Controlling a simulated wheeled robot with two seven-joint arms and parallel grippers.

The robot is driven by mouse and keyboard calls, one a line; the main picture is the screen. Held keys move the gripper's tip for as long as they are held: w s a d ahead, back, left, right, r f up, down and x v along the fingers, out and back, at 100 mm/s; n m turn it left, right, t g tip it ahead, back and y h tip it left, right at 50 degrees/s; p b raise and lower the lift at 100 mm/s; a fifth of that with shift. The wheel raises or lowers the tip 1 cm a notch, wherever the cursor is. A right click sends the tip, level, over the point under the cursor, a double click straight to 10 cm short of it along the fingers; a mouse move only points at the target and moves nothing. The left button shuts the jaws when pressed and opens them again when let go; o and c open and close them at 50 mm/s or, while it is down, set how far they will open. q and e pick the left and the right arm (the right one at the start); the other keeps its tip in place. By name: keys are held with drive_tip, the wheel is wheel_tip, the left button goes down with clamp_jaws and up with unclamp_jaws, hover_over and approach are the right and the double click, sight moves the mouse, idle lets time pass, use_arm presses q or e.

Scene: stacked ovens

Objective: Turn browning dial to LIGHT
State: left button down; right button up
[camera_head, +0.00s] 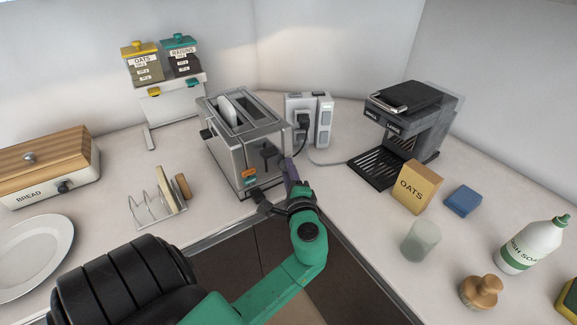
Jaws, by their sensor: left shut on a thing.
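The silver toaster (222,158) stands on the counter near the back corner, with a slice of bread in one slot. Its front face carries dark levers, an orange label and a green label. My left gripper (289,167) reaches up to the lower right part of this front face. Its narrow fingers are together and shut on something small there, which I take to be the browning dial. The dial is hidden by the fingers, so its setting cannot be read. My right gripper is out of view.
A power strip with a plug (323,122) stands right of the toaster, and a coffee machine (411,120) further right. An oats box (417,187), blue block (463,201) and cup (421,241) stand near. A toast rack (157,207) sits left of the toaster.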

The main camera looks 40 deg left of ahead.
use_arm(q)
drive_tip(key=shift+r, duration=0.1)
drive_tip(key=c, duration=0.6)
unclamp_jaws()
drive_tip(key=shift+w+a, duration=0.1)
drive_tip(key=b+v, duration=0.3)
drive_tip(key=v, duration=1.1)
drive_tip(key=shift+d+b, duration=0.25)
drive_tip(key=shift+b, duration=0.05)
